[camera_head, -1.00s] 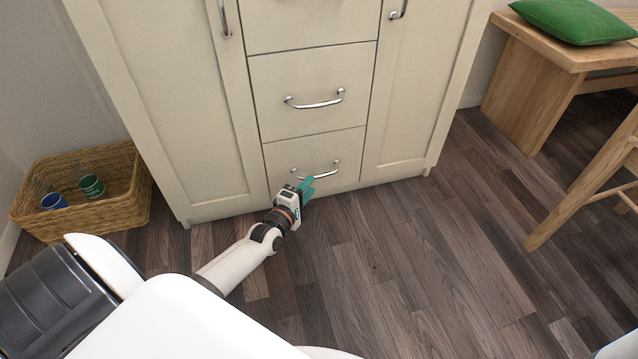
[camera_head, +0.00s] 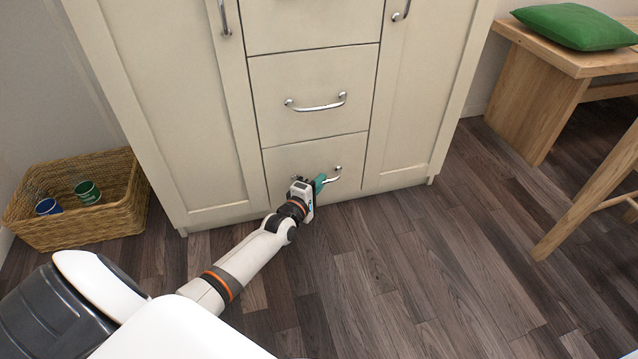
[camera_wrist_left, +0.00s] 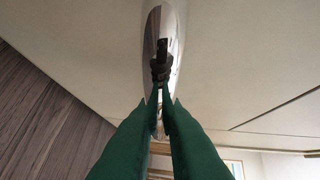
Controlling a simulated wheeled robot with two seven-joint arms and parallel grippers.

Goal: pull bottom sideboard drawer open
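The bottom drawer (camera_head: 285,160) of the cream sideboard looks flush with the front. Its curved metal handle (camera_head: 335,177) is partly hidden behind my left gripper (camera_head: 321,183). In the left wrist view the shiny handle (camera_wrist_left: 170,30) runs up the middle of the picture. The green fingers of my left gripper (camera_wrist_left: 160,100) come together closely there, with a strip of the handle between them. They look shut on the handle. My right gripper is not in view.
The middle drawer (camera_head: 270,85) above and the doors on both sides look shut. A wicker basket (camera_head: 120,222) with two cups stands on the floor at the left. A wooden bench (camera_head: 535,100) with a green cushion (camera_head: 575,25) stands at the right. The floor (camera_head: 400,260) before the sideboard is clear.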

